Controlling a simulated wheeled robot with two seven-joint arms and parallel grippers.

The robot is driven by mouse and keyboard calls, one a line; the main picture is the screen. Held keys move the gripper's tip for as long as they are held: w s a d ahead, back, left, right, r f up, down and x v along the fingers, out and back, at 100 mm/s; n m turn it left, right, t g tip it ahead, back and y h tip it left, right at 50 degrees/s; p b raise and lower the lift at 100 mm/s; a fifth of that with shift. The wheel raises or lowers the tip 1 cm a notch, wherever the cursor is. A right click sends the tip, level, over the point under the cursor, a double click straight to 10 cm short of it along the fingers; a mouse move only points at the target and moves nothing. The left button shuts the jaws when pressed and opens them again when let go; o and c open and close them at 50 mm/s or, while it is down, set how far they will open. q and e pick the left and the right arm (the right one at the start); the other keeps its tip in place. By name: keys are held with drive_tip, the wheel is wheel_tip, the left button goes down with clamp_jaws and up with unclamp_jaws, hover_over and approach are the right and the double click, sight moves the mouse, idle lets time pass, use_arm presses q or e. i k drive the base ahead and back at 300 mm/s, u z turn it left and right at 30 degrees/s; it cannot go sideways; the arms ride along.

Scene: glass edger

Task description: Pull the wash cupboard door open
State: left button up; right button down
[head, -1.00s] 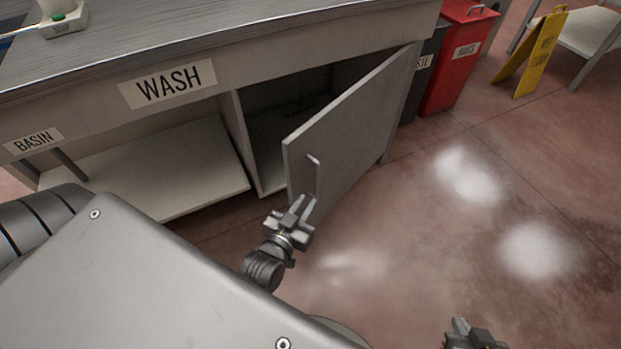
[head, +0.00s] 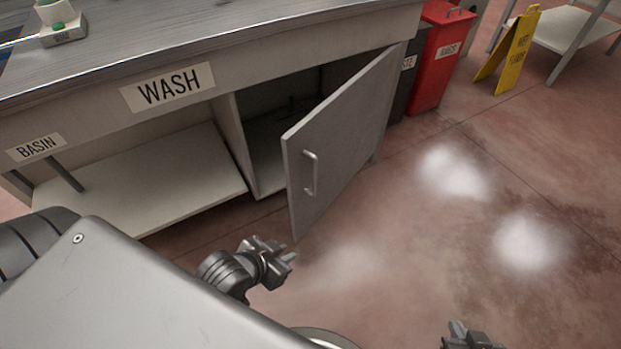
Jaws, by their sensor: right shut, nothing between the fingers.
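The wash cupboard door (head: 345,135) is a grey panel, swung well open on its right-hand hinge side, with the dark cupboard interior (head: 275,145) showing behind it. Its bar handle (head: 311,173) is on the outer face near the free edge, with nothing holding it. My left gripper (head: 288,252) is open and empty, below and left of the handle, apart from the door. My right gripper (head: 475,338) is shut and empty at the bottom edge, far from the door; its lower part is cut off.
The WASH sign (head: 168,87) is on the counter front, above an open shelf (head: 150,180). A red bin (head: 438,55) and a dark bin stand beyond the door. A yellow floor sign (head: 512,50) stands at the upper right. The floor right of the door is clear.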

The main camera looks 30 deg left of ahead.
sight(325, 150)
drive_tip(key=k, duration=1.1)
drive_tip(key=z, duration=0.15)
drive_tip(key=i, duration=0.65)
drive_tip(key=z, duration=0.45)
